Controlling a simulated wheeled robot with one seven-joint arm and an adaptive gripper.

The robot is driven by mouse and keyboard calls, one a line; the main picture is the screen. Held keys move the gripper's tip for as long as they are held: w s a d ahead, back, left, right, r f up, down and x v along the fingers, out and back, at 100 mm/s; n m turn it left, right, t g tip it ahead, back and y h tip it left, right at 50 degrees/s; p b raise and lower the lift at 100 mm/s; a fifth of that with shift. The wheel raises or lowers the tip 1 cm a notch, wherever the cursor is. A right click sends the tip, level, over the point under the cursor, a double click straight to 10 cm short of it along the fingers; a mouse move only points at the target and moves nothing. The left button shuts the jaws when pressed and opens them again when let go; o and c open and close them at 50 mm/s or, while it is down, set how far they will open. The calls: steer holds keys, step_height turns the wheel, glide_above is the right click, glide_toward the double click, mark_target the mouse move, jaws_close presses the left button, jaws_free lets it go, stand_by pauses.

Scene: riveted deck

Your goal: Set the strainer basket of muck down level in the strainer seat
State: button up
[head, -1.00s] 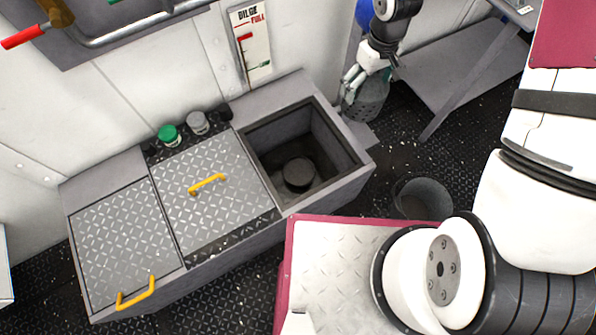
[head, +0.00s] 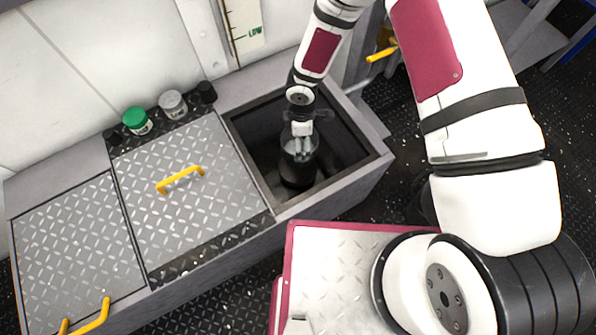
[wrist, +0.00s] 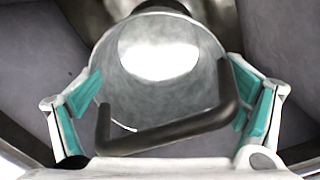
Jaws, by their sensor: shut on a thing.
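My gripper (head: 300,130) reaches down into the open well of the grey bench. It is shut on the dark bar handle (wrist: 175,133) of the strainer basket (head: 299,148). In the wrist view the basket (wrist: 165,88) is a grey cylinder with a bright patch inside, between my teal-padded fingers. The muck cannot be made out. The strainer seat (head: 297,176) is the dark round piece on the well floor, directly below or around the basket's lower end. The basket looks about upright. Whether it touches the seat cannot be told.
The well's rim (head: 375,160) and walls surround my gripper closely. A tread-plate lid with a yellow handle (head: 180,180) lies left of the well. A green-capped jar (head: 136,120) and a grey-capped jar (head: 173,104) stand behind the lid.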

steer(key=shift+s+a+f, duration=0.1)
steer(key=shift+a+f, duration=0.05)
steer(key=shift+f, duration=0.3)
steer(key=shift+s+a+f, duration=0.1)
steer(key=shift+f, duration=0.35)
step_height(320, 180, down, 9)
steer(key=b, duration=0.4)
steer(key=shift+f, duration=0.15)
steer(key=shift+f+b, duration=0.15)
steer(key=shift+b, duration=0.25)
steer(key=o, duration=1.2)
steer(key=shift+c, duration=0.2)
step_height(320, 180, up, 12)
steer(key=p, duration=0.5)
